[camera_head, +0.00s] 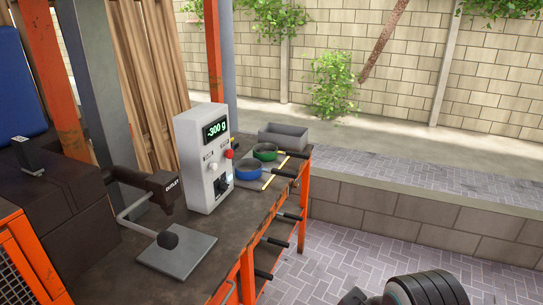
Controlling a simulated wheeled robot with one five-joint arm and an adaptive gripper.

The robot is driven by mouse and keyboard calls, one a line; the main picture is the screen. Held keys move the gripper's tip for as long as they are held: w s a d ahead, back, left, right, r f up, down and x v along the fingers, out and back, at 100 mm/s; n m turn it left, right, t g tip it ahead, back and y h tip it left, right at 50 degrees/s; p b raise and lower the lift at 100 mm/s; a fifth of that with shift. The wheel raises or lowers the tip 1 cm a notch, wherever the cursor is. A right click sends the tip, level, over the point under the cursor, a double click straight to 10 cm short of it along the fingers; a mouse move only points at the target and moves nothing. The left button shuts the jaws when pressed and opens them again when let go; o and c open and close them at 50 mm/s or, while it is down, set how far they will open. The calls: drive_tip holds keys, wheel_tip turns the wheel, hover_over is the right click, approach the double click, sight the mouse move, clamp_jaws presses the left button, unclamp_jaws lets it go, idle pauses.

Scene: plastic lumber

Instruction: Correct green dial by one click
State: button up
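A small green round piece (265,152), which looks like the green dial, sits on the far end of the dark workbench (225,235). A yellow strip lies next to it. A similar blue round piece (248,169) sits just in front of it, with its own yellow strip. Any marks on either are too small to read. A dark ribbed part of what looks like my arm shows at the bottom right, well apart from the bench. My gripper's fingers do not show.
A white box (205,160) on the bench reads "-300 g" and has a red knob and a black knob. A grey tray (283,136) stands behind the dials. A grey plate (178,250) lies nearer. Several handles stick out along the bench's right side. Paving right of it is clear.

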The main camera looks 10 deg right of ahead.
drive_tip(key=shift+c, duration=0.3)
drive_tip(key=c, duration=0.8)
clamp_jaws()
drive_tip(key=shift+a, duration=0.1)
